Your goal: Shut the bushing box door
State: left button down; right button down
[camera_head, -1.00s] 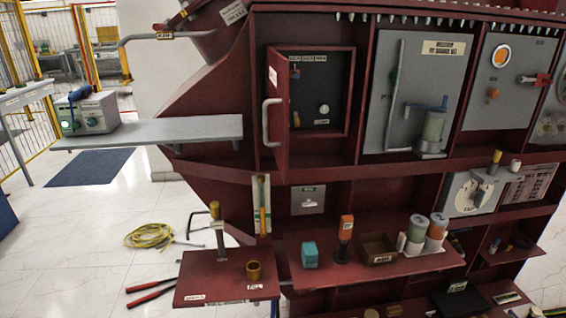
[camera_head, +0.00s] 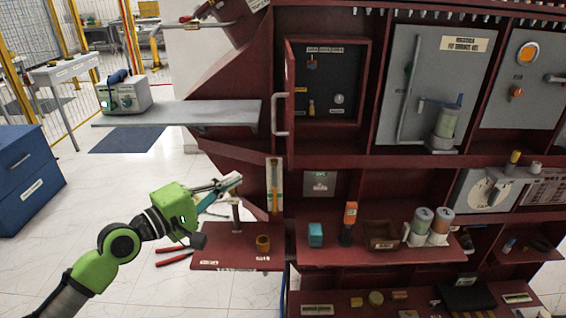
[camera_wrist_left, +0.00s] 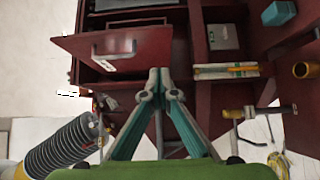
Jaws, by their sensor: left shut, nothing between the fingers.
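The bushing box (camera_head: 335,110) is a dark recessed red box in the upper part of the red panel. Its red door (camera_head: 289,75) stands open on the left side, seen nearly edge-on, with a grey handle (camera_head: 277,115). In the left wrist view the door (camera_wrist_left: 150,45) sticks out above the fingers, and its handle (camera_wrist_left: 113,50) shows. My green left gripper (camera_head: 232,182) is below and left of the door, apart from it. In the left wrist view its fingers (camera_wrist_left: 158,80) come together at the tips with nothing between them. My right gripper is not in view.
A grey shelf (camera_head: 185,113) juts out left of the box. Below, a red ledge (camera_head: 235,252) holds a brown cup (camera_head: 263,243), and another holds a cyan block (camera_head: 316,234) and an orange-topped tool (camera_head: 350,222). The white floor on the left is mostly clear.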

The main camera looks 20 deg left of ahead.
pick_arm(q)
jog(key=s+d+p+x, duration=0.1)
jog(key=p+x, duration=0.4)
jog(key=x, duration=0.7)
jog(key=shift+w+d+p, duration=0.2)
jog(key=shift+d+p, duration=0.15)
jog(key=shift+d, duration=0.35)
jog(key=shift+f, duration=0.15)
